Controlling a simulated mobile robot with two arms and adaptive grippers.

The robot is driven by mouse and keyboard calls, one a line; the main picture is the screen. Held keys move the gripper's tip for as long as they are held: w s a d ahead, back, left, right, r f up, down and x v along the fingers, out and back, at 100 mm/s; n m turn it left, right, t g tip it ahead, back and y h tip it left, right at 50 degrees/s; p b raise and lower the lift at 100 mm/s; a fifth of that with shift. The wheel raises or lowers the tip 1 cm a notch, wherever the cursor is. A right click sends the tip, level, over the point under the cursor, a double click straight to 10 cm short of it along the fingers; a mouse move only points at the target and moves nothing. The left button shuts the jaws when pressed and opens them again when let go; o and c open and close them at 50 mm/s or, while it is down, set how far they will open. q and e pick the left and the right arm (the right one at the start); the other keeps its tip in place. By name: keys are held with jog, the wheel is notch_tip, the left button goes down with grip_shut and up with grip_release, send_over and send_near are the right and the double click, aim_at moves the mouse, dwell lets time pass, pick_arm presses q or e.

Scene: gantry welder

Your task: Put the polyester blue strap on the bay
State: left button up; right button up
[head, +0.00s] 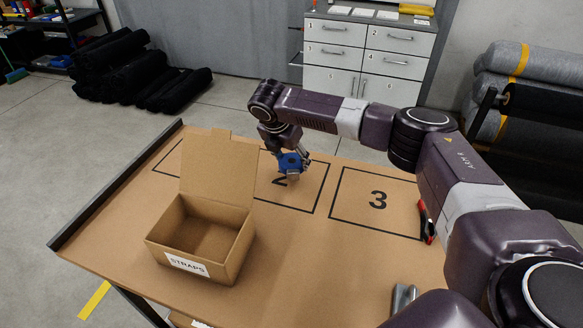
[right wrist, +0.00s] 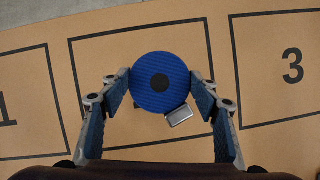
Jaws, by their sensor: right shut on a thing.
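The blue strap (head: 290,161) is a round roll with a dark centre and a metal buckle. My right gripper (head: 298,155) is shut on it, over the outlined bay marked 2 (head: 318,199). In the right wrist view the strap (right wrist: 161,83) sits between the two fingers of my right gripper (right wrist: 160,90), with the buckle at its lower right. The strap hides the bay's number there. I cannot tell whether the strap touches the table. My left gripper is not in view.
An open, empty cardboard box labelled STRAPS (head: 197,262) stands left of the bay, its lid raised. Bay 3 (head: 357,210) is empty to the right. A red-handled tool (head: 427,222) and a grey metal object (head: 403,298) lie further right. A dark rail (head: 110,190) edges the table.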

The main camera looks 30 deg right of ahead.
aim_at(292, 169)
jog(key=shift+f, duration=2.05)
jog(key=shift+f, duration=0.1)
jog(key=o, duration=1.3)
jog(key=shift+c, duration=0.2)
jog(key=b+v, duration=0.1)
jog(key=v, duration=1.1)
jog(key=shift+d, duration=0.15)
